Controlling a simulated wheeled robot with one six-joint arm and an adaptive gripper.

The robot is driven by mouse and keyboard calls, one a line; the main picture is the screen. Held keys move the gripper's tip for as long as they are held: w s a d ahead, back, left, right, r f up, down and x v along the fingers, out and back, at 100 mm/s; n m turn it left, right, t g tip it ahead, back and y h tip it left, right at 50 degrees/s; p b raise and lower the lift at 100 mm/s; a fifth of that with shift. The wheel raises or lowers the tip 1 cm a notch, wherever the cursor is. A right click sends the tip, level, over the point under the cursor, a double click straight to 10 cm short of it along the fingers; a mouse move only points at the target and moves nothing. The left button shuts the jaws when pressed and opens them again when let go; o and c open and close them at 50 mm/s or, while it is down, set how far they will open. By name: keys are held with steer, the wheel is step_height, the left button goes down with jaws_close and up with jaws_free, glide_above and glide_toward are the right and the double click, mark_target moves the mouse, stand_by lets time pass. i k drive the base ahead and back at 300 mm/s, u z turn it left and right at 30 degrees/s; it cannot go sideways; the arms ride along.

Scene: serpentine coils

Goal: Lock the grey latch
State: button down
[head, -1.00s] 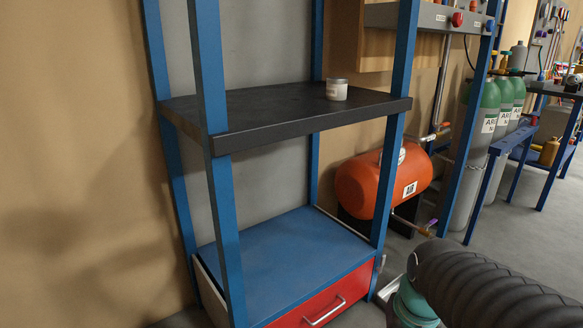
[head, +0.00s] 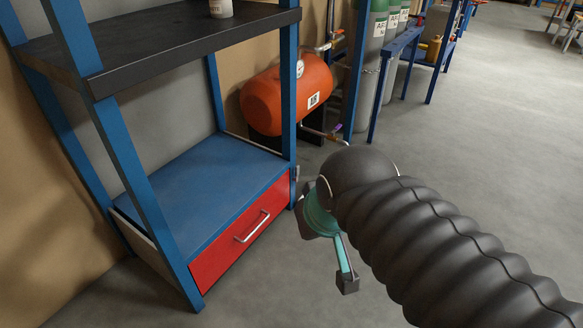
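A small grey fitting (head: 296,173) shows on the right blue post beside the red drawer. It may be the grey latch, but it is too small to tell its shape or whether it is locked. My gripper (head: 332,256), teal with dark ends, is in front of the rack and to the right of the drawer, with grey floor behind it. It is apart from the fitting. One teal finger with a dark tip shows clearly. My black ribbed arm hides much of the rest, so its opening cannot be read.
The blue rack has a black upper shelf (head: 160,42) with a white jar (head: 220,8). The red drawer (head: 232,246) is shut, with a metal handle. An orange tank (head: 285,94) and green-topped cylinders stand behind. The grey floor (head: 490,130) at right is open.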

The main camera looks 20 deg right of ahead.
mark_target(297, 168)
steer(key=z, duration=0.55)
steer(key=k, duration=1.35)
steer(key=z, duration=0.85)
steer(key=i, duration=0.75)
steer(key=z, duration=0.5)
steer(key=i, duration=1.75)
steer(key=u, duration=0.85)
steer(key=i, duration=0.95)
steer(key=u, duration=1.45)
steer(key=i, duration=0.4)
steer(key=u, duration=0.3)
